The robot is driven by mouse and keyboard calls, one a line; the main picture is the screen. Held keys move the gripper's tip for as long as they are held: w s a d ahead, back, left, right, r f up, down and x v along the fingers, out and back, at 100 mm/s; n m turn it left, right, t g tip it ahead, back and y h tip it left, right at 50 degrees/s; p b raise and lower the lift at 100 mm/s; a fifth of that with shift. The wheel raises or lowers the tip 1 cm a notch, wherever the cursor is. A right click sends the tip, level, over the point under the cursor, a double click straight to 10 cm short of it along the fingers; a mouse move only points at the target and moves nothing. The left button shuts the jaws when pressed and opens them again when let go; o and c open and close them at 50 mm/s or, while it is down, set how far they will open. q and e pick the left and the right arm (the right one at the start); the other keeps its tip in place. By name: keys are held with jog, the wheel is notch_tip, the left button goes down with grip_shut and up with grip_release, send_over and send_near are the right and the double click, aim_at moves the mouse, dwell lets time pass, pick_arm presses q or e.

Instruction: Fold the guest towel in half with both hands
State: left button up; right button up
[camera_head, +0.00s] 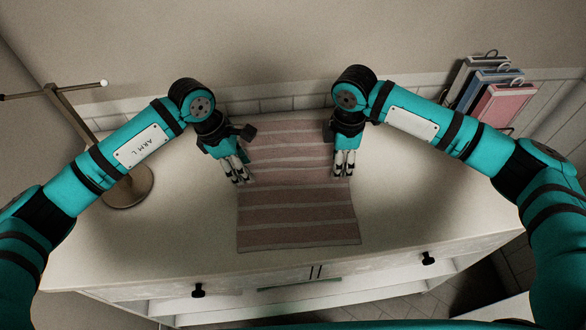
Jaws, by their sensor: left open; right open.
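The guest towel (298,217) is pink with paler stripes and lies spread on the white cabinet top, its near edge close to the cabinet's front. A darker line crosses it around the middle, level with my fingertips. My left gripper (239,178) is open at the towel's left edge, fingers pointing down. My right gripper (343,172) is open at the towel's right edge, fingers pointing down. I cannot tell whether either gripper touches the cloth. Parts of the towel's far corners are hidden behind the grippers.
A brass stand (127,186) with a round base and crossbar stands at the left of the white cabinet top (420,210). Several boxes or bags, one pink (500,106), stand at the back right. A wall closes off the back.

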pick_arm(q)
jog(key=shift+f+b, duration=0.95)
pick_arm(e)
jog(key=shift+f, duration=0.95)
pick_arm(q)
jog(key=shift+r, duration=0.1)
pick_arm(e)
jog(key=shift+r, duration=0.15)
jog(key=shift+f, duration=0.25)
pick_arm(q)
jog(key=c, duration=0.6)
pick_arm(e)
jog(key=c, duration=0.6)
pick_arm(q)
grip_shut()
pick_arm(e)
jog(key=shift+f, duration=0.1)
grip_shut()
jog(key=shift+s, duration=0.1)
